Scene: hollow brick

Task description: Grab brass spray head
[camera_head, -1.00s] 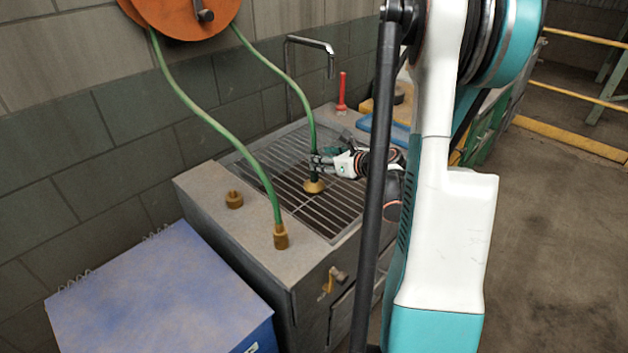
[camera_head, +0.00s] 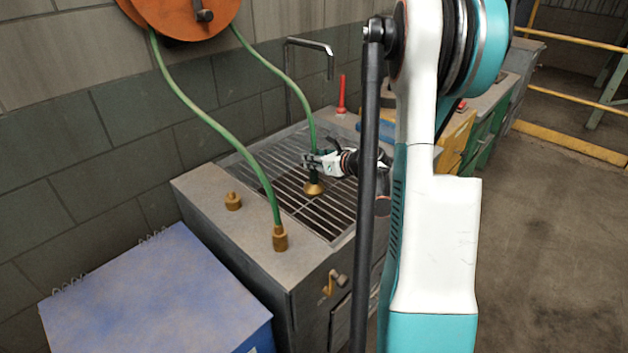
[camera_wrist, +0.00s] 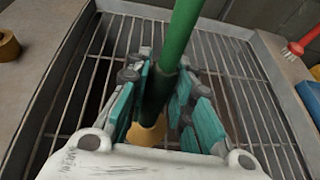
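The brass spray head (camera_head: 314,188) hangs at the end of a green hose (camera_head: 293,80), its flared end pointing down over the metal grate. A dark sleeve joins it to the hose. My gripper (camera_head: 311,162) is at this sleeve, above the flare. In the wrist view, the teal fingers of my gripper (camera_wrist: 163,90) stand close in on both sides of the dark sleeve, drawn in on it. Part of the brass flare (camera_wrist: 147,132) shows below, between the fingers; the rest is hidden by my gripper.
The grate (camera_head: 325,215) is set in a grey counter (camera_head: 215,190). A second green hose ends in a brass fitting (camera_head: 280,238) there, near a small brass piece (camera_head: 233,201). A bent metal tap (camera_head: 312,43) and a red-handled brush (camera_head: 342,94) stand behind. A blue box (camera_head: 150,300) is in front.

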